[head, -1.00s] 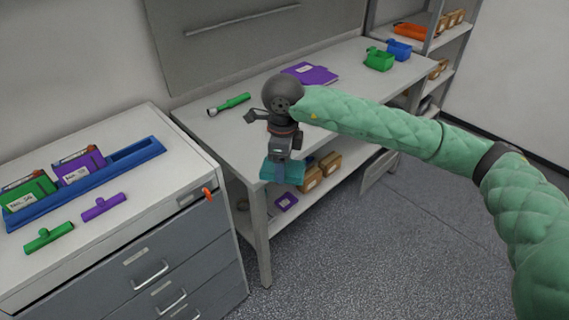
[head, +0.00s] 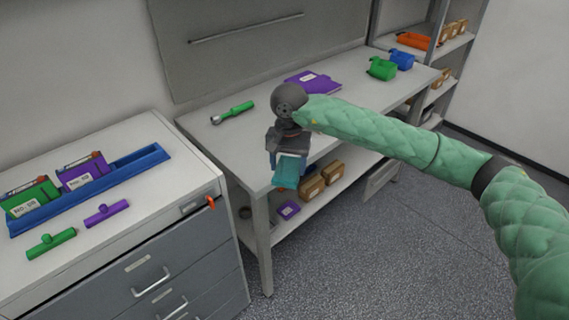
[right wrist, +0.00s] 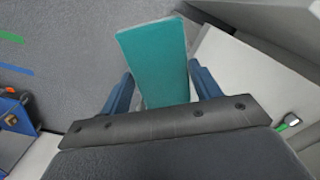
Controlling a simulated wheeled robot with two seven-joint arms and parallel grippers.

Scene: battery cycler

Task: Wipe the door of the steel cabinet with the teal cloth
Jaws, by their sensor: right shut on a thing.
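The teal cloth (head: 289,170) is in my right gripper (head: 287,160), at the front edge of the workbench and in front of it. In the right wrist view the cloth (right wrist: 155,62) stands out flat between the two blue fingers of the right gripper (right wrist: 162,88), which are shut on it. No cabinet door is clearly in view; the cloth touches no door that I can see. My left gripper is not in view.
A drawer unit (head: 150,268) stands at the left, with a blue tray (head: 140,160) on top. The workbench (head: 235,145) holds a green torch-like tool (head: 232,112), a purple folder (head: 312,82) and small bins. Boxes (head: 312,187) sit on its lower shelf. The floor at right is clear.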

